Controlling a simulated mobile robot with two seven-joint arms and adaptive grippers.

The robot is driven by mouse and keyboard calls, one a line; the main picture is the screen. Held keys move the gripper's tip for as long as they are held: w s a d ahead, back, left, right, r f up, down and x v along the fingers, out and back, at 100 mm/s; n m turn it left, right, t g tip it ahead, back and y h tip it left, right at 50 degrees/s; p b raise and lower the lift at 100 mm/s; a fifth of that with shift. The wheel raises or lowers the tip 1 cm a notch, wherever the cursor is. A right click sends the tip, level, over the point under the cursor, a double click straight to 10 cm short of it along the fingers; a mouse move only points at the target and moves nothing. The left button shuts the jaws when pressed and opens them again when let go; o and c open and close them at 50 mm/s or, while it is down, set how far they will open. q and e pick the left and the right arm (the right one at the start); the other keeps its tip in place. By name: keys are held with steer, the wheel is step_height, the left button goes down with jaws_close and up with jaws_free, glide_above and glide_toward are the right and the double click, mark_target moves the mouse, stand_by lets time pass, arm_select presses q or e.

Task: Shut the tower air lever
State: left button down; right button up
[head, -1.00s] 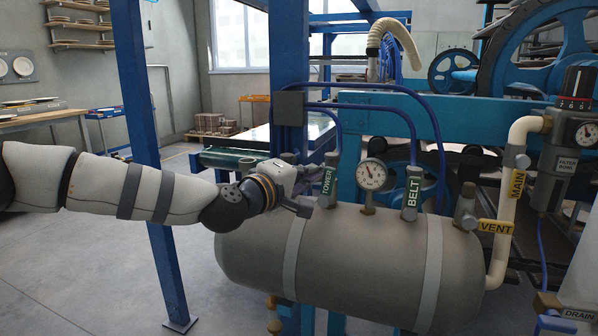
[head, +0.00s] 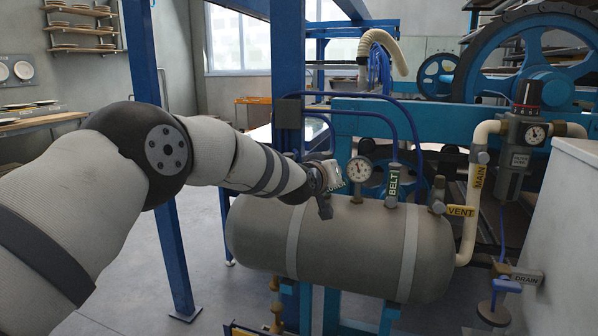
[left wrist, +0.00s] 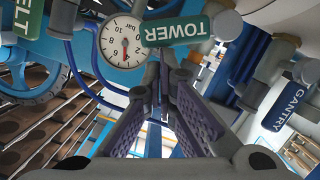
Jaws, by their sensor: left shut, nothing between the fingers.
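The tower lever has a green TOWER label (head: 337,189). In the head view it shows only partly behind my left gripper (head: 328,177), at the left part of the grey air tank, and its lettering runs roughly level. In the left wrist view the TOWER label (left wrist: 174,32) lies across the top, upside down, beside a pressure gauge (left wrist: 122,42). My left gripper's fingers (left wrist: 164,62) are shut and empty, with their tips just below the label in that picture. I cannot tell whether they touch it. My right gripper is in no view.
The grey air tank (head: 345,240) carries a gauge (head: 358,170), an upright green BELT lever (head: 394,184) and a yellow VENT label (head: 461,211). Blue hoses arch above it. A blue post (head: 178,250) stands left. A GANTRY label (left wrist: 290,104) shows in the wrist view.

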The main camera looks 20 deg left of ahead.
mark_target(345, 181)
arm_select(q)
steer(key=shift+d+f, duration=1.15)
